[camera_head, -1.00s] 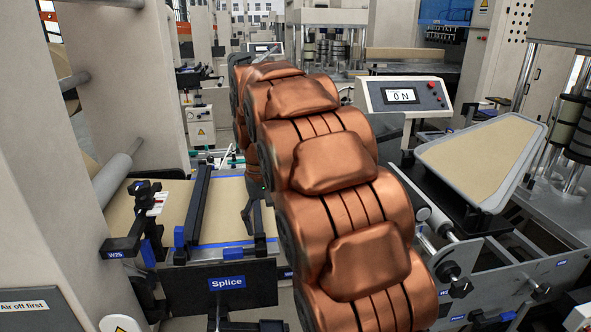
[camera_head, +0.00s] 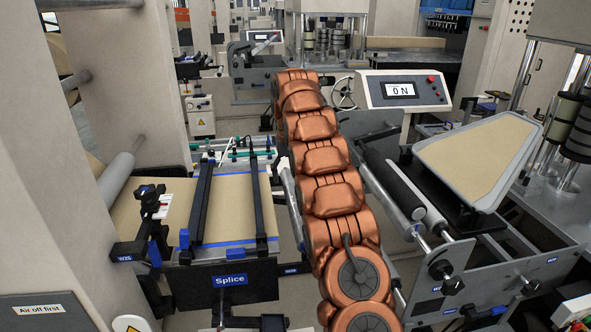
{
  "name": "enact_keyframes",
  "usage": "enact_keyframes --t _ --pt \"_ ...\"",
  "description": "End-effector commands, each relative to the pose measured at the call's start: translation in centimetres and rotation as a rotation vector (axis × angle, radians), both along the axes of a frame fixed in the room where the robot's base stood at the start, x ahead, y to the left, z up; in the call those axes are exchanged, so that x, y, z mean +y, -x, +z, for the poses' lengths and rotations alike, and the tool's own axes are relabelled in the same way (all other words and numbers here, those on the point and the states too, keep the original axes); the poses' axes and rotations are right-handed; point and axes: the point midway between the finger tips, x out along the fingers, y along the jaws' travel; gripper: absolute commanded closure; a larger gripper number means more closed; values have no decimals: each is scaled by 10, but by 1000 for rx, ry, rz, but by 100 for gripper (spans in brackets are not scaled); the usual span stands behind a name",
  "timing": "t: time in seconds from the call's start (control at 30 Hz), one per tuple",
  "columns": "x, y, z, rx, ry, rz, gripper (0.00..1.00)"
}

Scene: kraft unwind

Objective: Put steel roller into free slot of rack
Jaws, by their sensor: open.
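My copper-coloured arm rises through the middle of the view and hides much behind it. My gripper does not show; it seems to be behind the arm. The rack (camera_head: 480,290) appears to be the grey frame at right. A dark roller (camera_head: 396,186) and a paler roller (camera_head: 424,207) lie along it, with a bright steel roller (camera_head: 384,192) partly behind my arm. Another bright steel bar or roller (camera_head: 291,207) shows just left of my arm. I cannot tell which slot is free.
The splice table (camera_head: 130,222) stands at left with black rails across brown paper. A display panel (camera_head: 405,90) reading "0 N" stands behind the rack. A tray (camera_head: 475,160) of brown sheet is at right. A tall pale column stands at far left.

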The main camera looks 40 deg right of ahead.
Motion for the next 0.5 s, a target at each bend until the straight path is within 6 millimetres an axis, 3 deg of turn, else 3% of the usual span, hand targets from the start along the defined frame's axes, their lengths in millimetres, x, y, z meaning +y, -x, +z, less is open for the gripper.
enact_keyframes --t 0.2,0.5 --pt "-21 -8 -6 -12 -9 -13 23" --pt "-25 -10 -12 -16 -9 -15 23"
